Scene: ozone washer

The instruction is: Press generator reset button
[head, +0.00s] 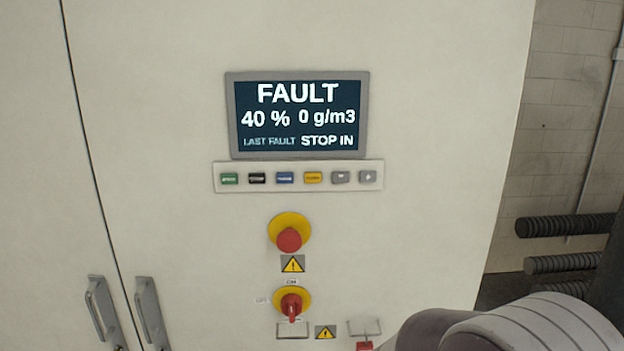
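The generator cabinet (420,200) faces me with a display (298,115) reading FAULT, 40 %, 0 g/m3, LAST FAULT STOP IN. Below it is a strip with a row of small buttons: a green button (230,178), a black button (257,178), a blue button (285,177), a yellow button (313,177) and two grey buttons (340,177) at the right. Their labels are too small to read surely, so I cannot tell which is reset. Part of my arm shows at the bottom right. Neither gripper is in view.
A red mushroom button (289,239) on a yellow collar and a red rotary switch (291,305) sit below the strip. Two door handles (150,313) stand out at the lower left. Dark ribbed pipes (565,225) run along the wall at right.

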